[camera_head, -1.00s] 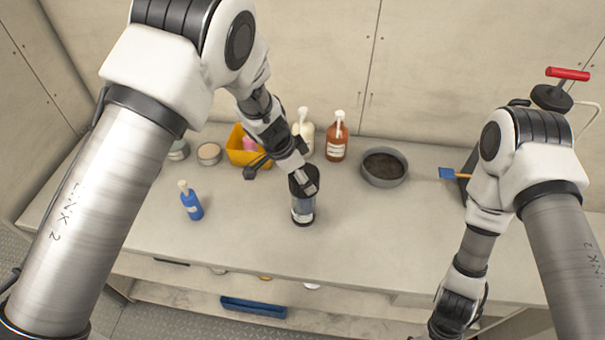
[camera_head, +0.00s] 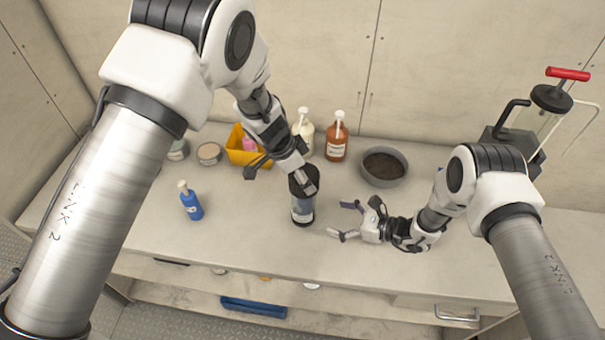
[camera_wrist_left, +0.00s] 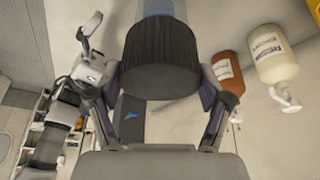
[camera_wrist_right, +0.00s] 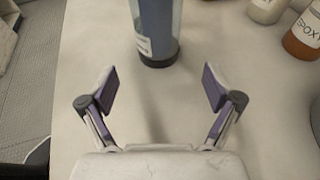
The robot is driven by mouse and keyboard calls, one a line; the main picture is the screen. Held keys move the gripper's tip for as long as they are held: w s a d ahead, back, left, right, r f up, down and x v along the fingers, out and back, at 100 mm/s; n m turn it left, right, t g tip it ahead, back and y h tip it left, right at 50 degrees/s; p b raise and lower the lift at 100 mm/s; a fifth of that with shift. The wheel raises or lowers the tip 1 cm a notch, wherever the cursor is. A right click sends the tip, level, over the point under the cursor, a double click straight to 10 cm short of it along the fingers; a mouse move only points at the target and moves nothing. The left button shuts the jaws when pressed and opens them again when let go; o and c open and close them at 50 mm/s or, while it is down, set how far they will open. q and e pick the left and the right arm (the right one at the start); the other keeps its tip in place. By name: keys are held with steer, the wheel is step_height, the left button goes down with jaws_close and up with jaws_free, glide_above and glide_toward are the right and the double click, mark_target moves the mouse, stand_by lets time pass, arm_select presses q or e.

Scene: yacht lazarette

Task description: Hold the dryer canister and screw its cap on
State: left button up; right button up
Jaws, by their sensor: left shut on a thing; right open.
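The dryer canister (camera_head: 303,211), clear with blue-grey contents, a pale label and a dark base, stands upright on the bench. Its black ribbed cap (camera_wrist_left: 160,58) is at the canister's top; I cannot tell how far it is threaded. My left gripper (camera_head: 304,182) comes from above and is shut on the cap, a finger on each side. My right gripper (camera_head: 346,220) is open and empty, low over the bench just right of the canister. In the right wrist view the canister (camera_wrist_right: 155,25) stands beyond the open fingertips, not touching them.
A blue bottle (camera_head: 191,203) stands to the left. Behind are a yellow bin (camera_head: 237,152), a white pump bottle (camera_head: 303,137), an amber bottle (camera_head: 336,141) and a grey bowl (camera_head: 383,181). A red-handled pump container (camera_head: 545,115) stands far right. The front bench is clear.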

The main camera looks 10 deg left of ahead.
mark_target(307, 212)
steer(key=x, duration=0.9)
steer(key=shift+a+f, duration=0.15)
steer(key=shift+a, duration=0.15)
steer(key=c, duration=1)
steer(key=shift+o, duration=0.2)
